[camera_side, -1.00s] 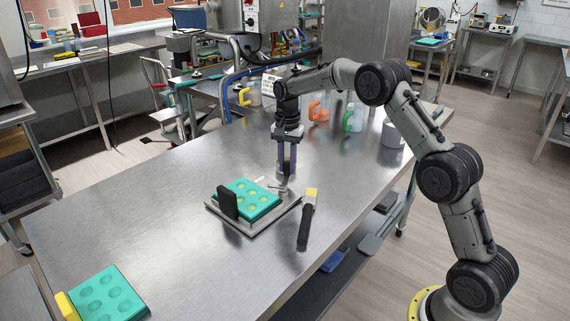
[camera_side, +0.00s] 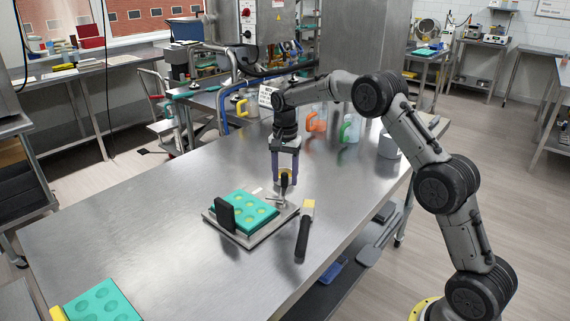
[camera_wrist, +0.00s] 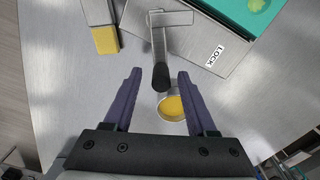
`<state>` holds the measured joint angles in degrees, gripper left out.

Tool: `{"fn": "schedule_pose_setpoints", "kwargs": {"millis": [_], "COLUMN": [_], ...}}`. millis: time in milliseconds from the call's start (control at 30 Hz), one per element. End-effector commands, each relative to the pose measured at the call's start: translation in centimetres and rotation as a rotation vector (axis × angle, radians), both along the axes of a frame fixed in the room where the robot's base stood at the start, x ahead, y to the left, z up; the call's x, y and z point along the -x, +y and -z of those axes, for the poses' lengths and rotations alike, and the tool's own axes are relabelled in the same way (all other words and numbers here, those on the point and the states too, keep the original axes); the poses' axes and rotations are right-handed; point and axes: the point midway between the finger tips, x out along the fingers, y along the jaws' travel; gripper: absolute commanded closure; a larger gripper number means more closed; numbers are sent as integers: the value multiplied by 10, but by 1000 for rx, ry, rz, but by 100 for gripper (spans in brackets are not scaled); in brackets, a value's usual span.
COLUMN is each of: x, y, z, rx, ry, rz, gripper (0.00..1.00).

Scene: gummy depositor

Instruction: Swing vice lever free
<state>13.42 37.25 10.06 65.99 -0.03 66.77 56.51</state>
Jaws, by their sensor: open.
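The vice lever (camera_wrist: 158,45) is a metal arm with a black knob, standing at the right corner of the vice plate (camera_side: 240,241). In the wrist view its knob lies between my gripper's fingertips (camera_wrist: 148,75), with a gap on both sides. In the side view my gripper (camera_side: 285,182) points down, with its two purple fingers on either side of the black knob (camera_side: 284,180). My gripper is open and holds nothing. A green mould (camera_side: 243,210) with round cavities sits on the plate. A LOCK label (camera_wrist: 214,57) is on the plate near the lever.
A small round yellow-filled container (camera_wrist: 172,107) is close to the knob. Jugs (camera_side: 348,130) stand behind. Another green mould (camera_side: 103,302) is at the table's near left.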

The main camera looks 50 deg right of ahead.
Motion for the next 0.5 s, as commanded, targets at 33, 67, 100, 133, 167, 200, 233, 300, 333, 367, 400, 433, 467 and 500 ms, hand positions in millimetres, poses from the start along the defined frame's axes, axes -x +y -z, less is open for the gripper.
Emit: {"fn": "schedule_pose_setpoints", "kwargs": {"millis": [33,67,100,133,167,200,233,300,333,367,400,433,467,500], "x": [-1,-1,-1,-1,-1,-1,-2,-1,-1,-1,-1,-1,-1,-1], "y": [0,0,0,0,0,0,0,0,0,0,0,0,0,0], "z": [-5,-8,-14,-19,-24,-31,-38,-54,-60,-67,-76,-82,-88,-96], "rx": [1,1,1,1,2,1,1,2,1,2,2,2,2,2], "ry": [-4,-4,-7,-6,-7,-6,-8,-7,-8,-7,-8,-8,-6,-7], "rz": [0,0,0,0,0,0,0,0,0,0,0,0,0,0], "gripper": [43,43,43,43,43,43,43,43,43,43,43,43,43,43]}}
